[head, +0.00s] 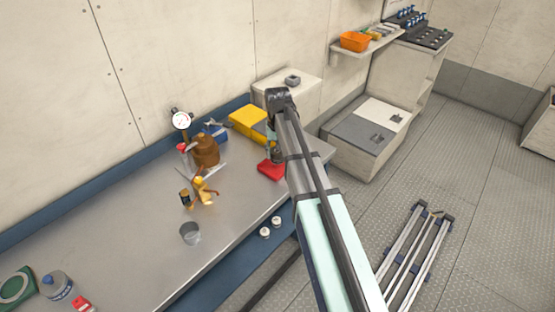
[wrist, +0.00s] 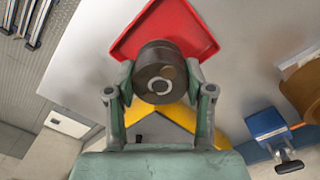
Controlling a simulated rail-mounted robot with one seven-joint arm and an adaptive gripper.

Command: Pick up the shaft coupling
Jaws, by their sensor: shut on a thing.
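The shaft coupling is a dark, round, drum-like piece with a pale ring around its bore (wrist: 158,72). In the wrist view my green gripper (wrist: 160,88) is shut on it, with one finger on each side. Behind it lies a red tray (wrist: 190,22), which the coupling partly covers. In the head view my gripper (head: 274,150) is at the right end of the bench, just above the red tray (head: 271,171). My arm hides much of it there, and I cannot make out the coupling clearly. I cannot tell whether the coupling touches the tray.
A yellow case (head: 247,122) and a blue vise (head: 215,132) stand behind. A brown pot (head: 205,151), a dial gauge (head: 181,121), a yellow figure-like item (head: 204,190) and a grey cup (head: 190,233) are left on the bench (head: 130,225). The bench's front middle is mostly clear.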

